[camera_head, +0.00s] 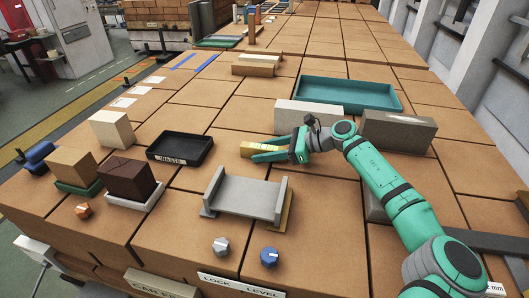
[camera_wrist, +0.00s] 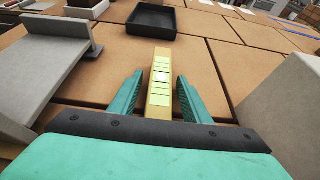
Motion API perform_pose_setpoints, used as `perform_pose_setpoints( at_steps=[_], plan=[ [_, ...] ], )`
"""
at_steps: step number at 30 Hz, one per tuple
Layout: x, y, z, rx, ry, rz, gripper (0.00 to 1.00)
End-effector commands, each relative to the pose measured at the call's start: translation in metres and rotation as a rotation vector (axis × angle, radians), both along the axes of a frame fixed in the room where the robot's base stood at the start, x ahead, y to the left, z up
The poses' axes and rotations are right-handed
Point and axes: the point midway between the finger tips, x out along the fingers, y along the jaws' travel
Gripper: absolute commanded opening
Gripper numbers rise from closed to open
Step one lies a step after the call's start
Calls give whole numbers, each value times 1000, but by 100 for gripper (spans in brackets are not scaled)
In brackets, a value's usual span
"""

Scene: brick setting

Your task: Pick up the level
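The level is a yellow bar (camera_head: 258,147) with pale segments on its top, lying on the brown block surface near the middle of the head view. In the wrist view the level (camera_wrist: 160,68) runs lengthwise away from me, its near end between my fingers. My gripper (camera_head: 272,155) is at the level's right end, low over the surface. In the wrist view the two green fingers of my gripper (camera_wrist: 160,88) are apart, one on each side of the level, with a gap on both sides. The level's nearest part is hidden by my gripper body.
A grey channel-shaped stand (camera_head: 243,195) lies in front of my gripper. A black tray (camera_head: 180,148) is to the left. A long pale block (camera_head: 310,114) and a teal tray (camera_head: 349,92) are behind.

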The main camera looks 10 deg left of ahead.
Motion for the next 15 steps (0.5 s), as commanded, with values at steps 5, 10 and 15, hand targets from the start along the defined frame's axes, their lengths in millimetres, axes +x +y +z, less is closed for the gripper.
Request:
perform_pose_setpoints(
  at_steps=[5,10,15],
  plan=[
    [0,1,0,0,1,2,0],
    [0,1,1,1,0,2,0],
    [0,1,2,1,0,2,0]
  ],
)
